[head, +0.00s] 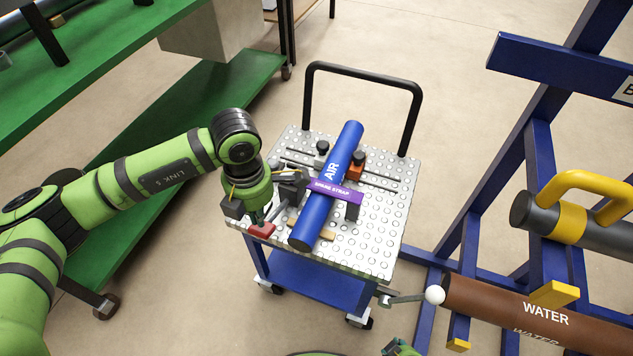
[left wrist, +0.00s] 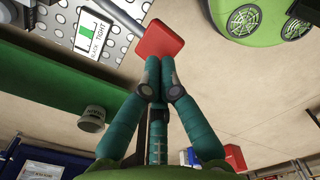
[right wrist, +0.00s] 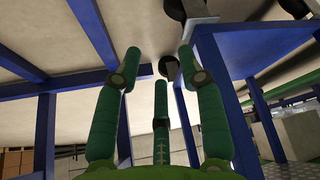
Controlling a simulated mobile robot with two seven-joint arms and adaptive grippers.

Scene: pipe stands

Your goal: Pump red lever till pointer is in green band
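The red lever's square pad (head: 262,230) is at the front left corner of the perforated cart top. In the left wrist view the pad (left wrist: 160,40) sits on a grey rod running to the upper left. My left gripper (left wrist: 158,78) has its fingertips together at the pad's lower edge; it shows as dark green fingers over the pad in the head view (head: 258,216). Nothing is visible between its fingers. A gauge plate (left wrist: 95,32) with a green band lies left of the pad; I cannot make out its pointer. My right gripper (right wrist: 160,65) has its fingers spread, empty.
A blue AIR pipe (head: 325,195) lies on the cart under a purple strap (head: 335,190). The cart has a black handle (head: 365,75). A blue rack (head: 540,150) holding a brown WATER pipe (head: 590,333) stands right. A green bench (head: 120,50) is left. Open floor lies behind the cart.

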